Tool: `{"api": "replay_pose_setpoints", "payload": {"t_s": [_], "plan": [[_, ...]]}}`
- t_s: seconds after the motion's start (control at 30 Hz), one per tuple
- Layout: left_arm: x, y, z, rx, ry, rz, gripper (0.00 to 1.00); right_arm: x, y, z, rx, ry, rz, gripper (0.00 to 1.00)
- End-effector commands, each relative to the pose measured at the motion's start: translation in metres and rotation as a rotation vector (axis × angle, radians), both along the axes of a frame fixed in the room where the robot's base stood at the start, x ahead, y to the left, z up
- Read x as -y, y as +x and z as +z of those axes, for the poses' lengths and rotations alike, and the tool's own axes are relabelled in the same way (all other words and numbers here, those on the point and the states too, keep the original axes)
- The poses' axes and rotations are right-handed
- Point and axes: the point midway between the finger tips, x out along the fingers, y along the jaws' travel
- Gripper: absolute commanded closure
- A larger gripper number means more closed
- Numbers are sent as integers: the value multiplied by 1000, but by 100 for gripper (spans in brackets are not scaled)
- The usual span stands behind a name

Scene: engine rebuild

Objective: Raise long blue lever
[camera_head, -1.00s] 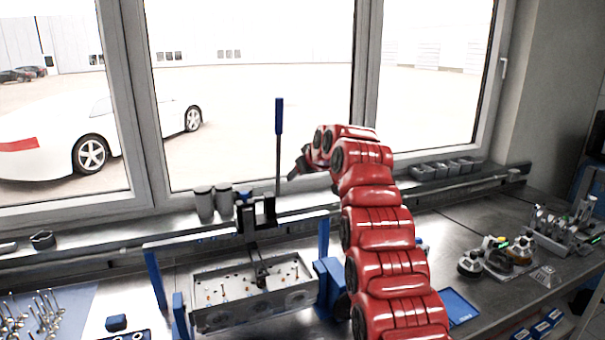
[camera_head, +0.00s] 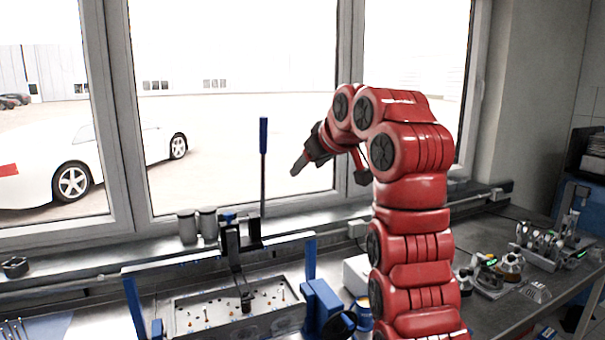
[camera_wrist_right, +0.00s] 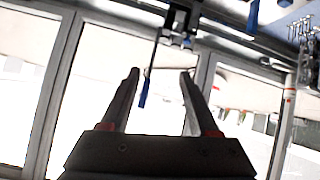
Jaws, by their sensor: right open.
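The long lever stands upright behind the engine fixture, with a thin dark rod and a blue grip (camera_head: 263,135) at its top. My right gripper (camera_head: 298,164) is to the right of the lever in the head view, a little below the blue grip, apart from it in the picture. In the right wrist view, my right gripper (camera_wrist_right: 160,75) is open with nothing held. There the blue grip (camera_wrist_right: 144,92) shows between the two fingers, closer to the left finger; its depth relative to them is unclear. My left gripper is not in view.
Grey canisters (camera_head: 187,226) stand left of the lever by the window. Engine parts (camera_head: 497,272) stand on the bench at right. The space around the blue grip looks clear.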

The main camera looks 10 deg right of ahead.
Motion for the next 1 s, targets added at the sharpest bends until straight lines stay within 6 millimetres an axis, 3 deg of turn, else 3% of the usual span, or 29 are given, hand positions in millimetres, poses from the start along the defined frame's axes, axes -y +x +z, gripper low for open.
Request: {"api": "replay_pose_setpoints", "payload": {"t_s": [0.33,0.7,0.83,1.0], "plan": [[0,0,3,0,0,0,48,4,-11,5,-4,-1,-1,38],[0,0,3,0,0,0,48,3,-8,2,1,6,-2,38],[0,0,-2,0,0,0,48,5,21,-16,60,66,-20,38],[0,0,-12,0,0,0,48,18,91,-68,253,222,-93,38]]}}
